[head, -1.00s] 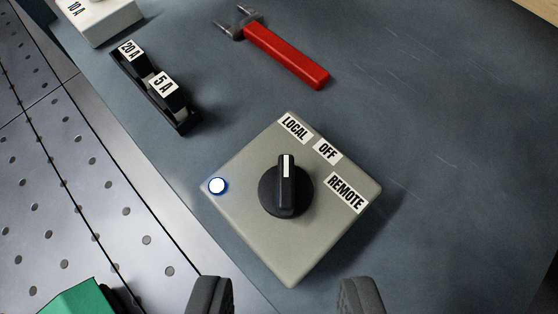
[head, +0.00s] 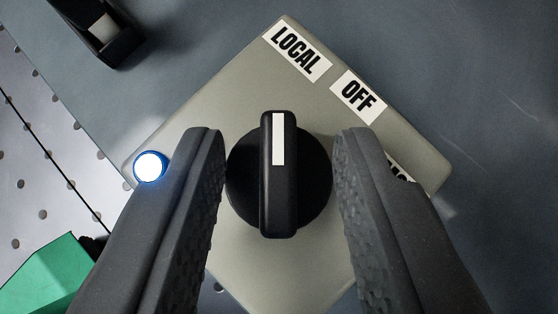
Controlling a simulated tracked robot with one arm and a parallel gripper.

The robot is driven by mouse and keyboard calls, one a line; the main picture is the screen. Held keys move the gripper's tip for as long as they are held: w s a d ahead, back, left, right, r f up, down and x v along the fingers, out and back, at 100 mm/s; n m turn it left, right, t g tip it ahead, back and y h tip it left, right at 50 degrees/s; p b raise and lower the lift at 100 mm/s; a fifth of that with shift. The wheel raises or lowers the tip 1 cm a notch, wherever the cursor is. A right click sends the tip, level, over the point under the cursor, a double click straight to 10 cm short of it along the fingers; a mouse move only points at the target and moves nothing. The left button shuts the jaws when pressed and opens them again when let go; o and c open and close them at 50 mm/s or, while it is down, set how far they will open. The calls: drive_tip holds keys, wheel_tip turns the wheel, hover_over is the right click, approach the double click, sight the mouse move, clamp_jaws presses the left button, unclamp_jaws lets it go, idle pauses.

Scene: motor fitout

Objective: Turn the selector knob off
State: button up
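The black selector knob (head: 279,205) sits in the middle of a grey-beige box (head: 235,95). Its white pointer mark (head: 278,139) points straight up in the picture, toward the LOCAL label (head: 297,51). The OFF label (head: 358,96) lies to the right of the pointer's line. The REMOTE label (head: 399,172) is mostly hidden behind the right finger. A lamp (head: 150,167) on the box's left corner glows white with a blue rim. My gripper (head: 279,140) is open, with one finger on each side of the knob and a gap to its raised bar.
A black fuse holder (head: 105,35) lies at the upper left on the dark grey bench (head: 500,80). A green object (head: 45,275) is at the lower left. A perforated metal surface (head: 30,150) runs along the left. The bench to the right is clear.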

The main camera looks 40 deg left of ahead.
clamp_jaws()
